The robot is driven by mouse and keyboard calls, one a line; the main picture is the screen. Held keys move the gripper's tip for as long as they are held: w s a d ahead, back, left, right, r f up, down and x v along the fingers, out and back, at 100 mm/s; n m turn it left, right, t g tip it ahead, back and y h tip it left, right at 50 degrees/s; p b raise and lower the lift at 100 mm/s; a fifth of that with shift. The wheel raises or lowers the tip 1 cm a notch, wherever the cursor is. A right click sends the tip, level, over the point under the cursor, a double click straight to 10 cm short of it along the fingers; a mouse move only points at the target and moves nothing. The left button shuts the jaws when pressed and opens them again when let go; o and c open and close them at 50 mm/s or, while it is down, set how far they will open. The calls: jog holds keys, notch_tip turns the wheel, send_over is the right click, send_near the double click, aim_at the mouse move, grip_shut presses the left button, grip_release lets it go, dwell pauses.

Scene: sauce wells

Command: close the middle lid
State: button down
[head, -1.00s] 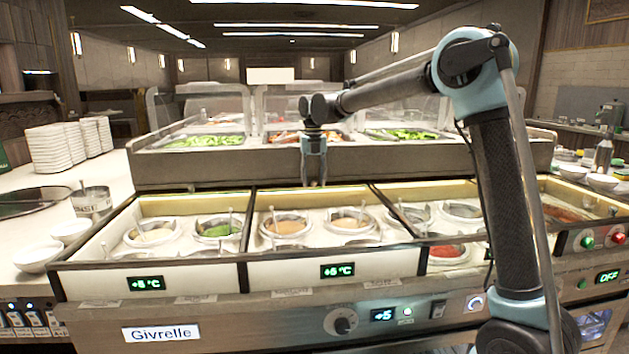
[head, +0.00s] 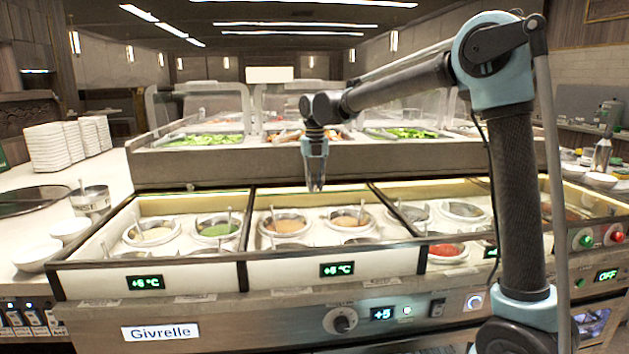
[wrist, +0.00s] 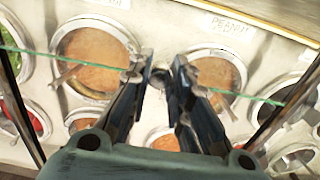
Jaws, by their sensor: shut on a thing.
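The middle lid is clear glass. In the wrist view its thin green edge (wrist: 60,59) crosses the picture above the pots, with dark side bars at left and right. A small dark round part (wrist: 160,78) sits between my fingertips at that edge. My gripper (head: 316,190) is shut on the lid there, at the back of the middle bay, above its pots. It also shows in the wrist view (wrist: 161,68). The middle bay's white front panel (head: 290,273) shows a +5 °C display. The glass itself is hard to make out in the head view.
Sauce pots with spoons, such as an orange one (wrist: 98,60), lie below the glass. Side bays with more pots flank the middle one. A raised salad counter (head: 300,160) stands behind. Stacked white plates (head: 60,145) and bowls are at left.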

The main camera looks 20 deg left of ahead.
jog(key=s+d, duration=0.7)
jog(key=s, duration=0.5)
jog(key=s+d, duration=0.7)
jog(key=s, duration=0.6)
jog(key=shift+s, duration=0.15)
jog(key=c, duration=1.4)
grip_release()
jog(key=shift+c, duration=0.2)
jog(key=shift+r, duration=0.1)
notch_tip(320, 180, up, 12)
